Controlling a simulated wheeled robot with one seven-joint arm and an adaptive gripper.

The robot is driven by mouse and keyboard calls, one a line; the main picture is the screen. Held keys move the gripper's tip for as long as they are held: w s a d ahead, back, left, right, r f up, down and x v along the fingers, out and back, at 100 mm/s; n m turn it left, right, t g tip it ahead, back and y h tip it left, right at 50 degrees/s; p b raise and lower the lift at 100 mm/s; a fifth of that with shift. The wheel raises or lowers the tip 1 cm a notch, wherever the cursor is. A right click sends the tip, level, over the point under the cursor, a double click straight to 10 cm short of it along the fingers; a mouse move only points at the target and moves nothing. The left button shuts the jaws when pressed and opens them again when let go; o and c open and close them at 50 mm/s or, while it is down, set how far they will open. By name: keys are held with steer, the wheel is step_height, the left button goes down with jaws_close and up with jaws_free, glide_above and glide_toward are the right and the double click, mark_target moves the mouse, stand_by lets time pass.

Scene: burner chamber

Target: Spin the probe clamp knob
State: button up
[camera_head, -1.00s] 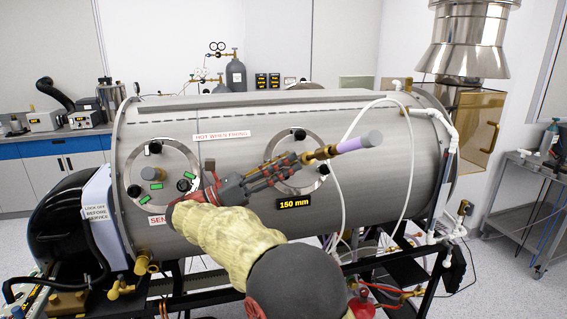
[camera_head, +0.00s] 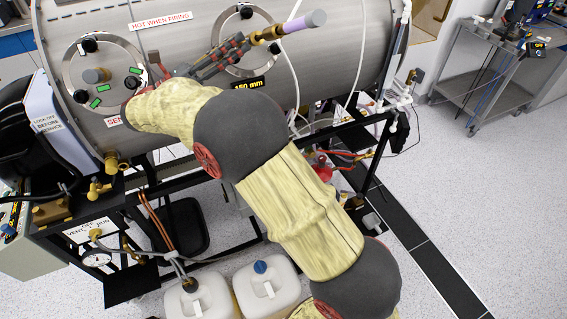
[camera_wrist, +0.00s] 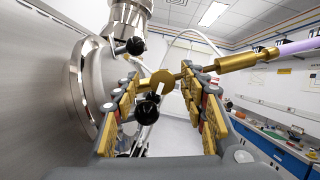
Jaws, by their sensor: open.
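The probe is a lilac tube (camera_head: 301,22) on a brass fitting (camera_head: 268,35), sticking out in front of the right port (camera_head: 246,68) of the steel chamber. In the wrist view the brass fitting (camera_wrist: 240,62) runs in from the right. A brass knob-like head (camera_wrist: 162,83) shows between my fingers; I cannot tell for sure that it is the clamp knob. Black knobs (camera_wrist: 147,108) and (camera_wrist: 136,46) sit near the port ring. My gripper (camera_head: 243,44) is open, its fingers on either side of the brass head in the picture; contact is unclear.
The chamber wall (camera_wrist: 38,90) stands close on the left of the wrist view. The left port (camera_head: 70,72) has black knobs and green labels. White containers (camera_head: 268,285) and a black frame stand below. A grey cart (camera_head: 478,85) is at right, with clear floor before it.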

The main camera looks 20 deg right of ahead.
steer(key=shift+r+n+t+p, duration=0.2)
steer(key=shift+n+p, duration=0.4)
steer(key=shift+p, duration=1.4)
steer(key=shift+r+n+t+p, duration=0.1)
steer(key=shift+n+t+p, duration=0.35)
steer(key=shift+p, duration=1.55)
steer(key=shift+s+f+n+y+p, duration=0.1)
steer(key=shift+n+y+p, duration=0.3)
steer(key=shift+p, duration=0.65)
